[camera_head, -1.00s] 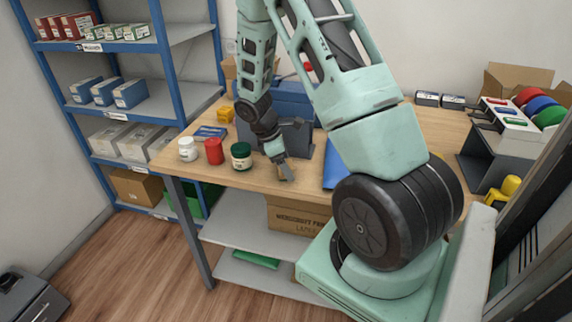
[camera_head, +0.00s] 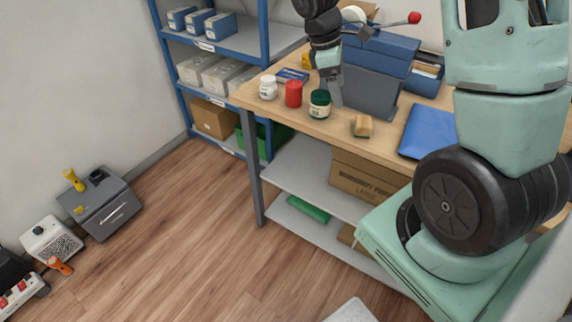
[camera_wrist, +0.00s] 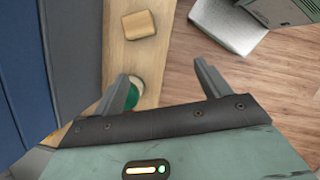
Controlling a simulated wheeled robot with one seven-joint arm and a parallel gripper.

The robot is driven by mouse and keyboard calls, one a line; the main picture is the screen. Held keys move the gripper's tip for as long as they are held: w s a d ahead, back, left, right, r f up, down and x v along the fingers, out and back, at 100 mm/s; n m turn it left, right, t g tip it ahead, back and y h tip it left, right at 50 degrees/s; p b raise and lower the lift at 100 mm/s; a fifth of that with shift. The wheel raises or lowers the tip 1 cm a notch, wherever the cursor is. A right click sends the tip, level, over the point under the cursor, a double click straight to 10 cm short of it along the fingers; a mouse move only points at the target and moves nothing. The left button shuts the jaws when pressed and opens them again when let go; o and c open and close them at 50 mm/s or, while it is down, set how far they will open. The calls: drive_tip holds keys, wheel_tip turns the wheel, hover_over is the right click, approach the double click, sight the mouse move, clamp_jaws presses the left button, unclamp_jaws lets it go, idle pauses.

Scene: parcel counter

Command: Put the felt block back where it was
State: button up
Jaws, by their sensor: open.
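The felt block (camera_head: 362,125) is a small tan block lying on the wooden tabletop near its front edge, right of the green-lidded jar. It also shows in the wrist view (camera_wrist: 139,25), flat on the wood and ahead of the fingers. My gripper (camera_head: 335,98) is above the table, left of the block and behind the green-lidded jar in the head view. In the wrist view my gripper (camera_wrist: 165,85) has its two fingers spread apart with nothing between them touching. The block is clear of the fingers.
A green-lidded jar (camera_head: 319,104), a red jar (camera_head: 293,94) and a white bottle (camera_head: 268,88) stand left along the front edge. A blue folder (camera_head: 428,132) lies to the right. Bare wood surrounds the block.

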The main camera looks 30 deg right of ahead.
drive_tip(key=s+a+r+t+y, duration=0.1)
drive_tip(key=s+a+r+t, duration=0.15)
drive_tip(key=a, duration=1.35)
drive_tip(key=s+a+r+m+y, duration=0.1)
drive_tip(key=s+a+y, duration=0.1)
drive_tip(key=s+a, duration=1.3)
drive_tip(key=s, duration=0.3)
drive_tip(key=shift+s+a+r, duration=0.15)
drive_tip(key=shift+a+r, duration=0.15)
drive_tip(key=shift+a, duration=0.1)
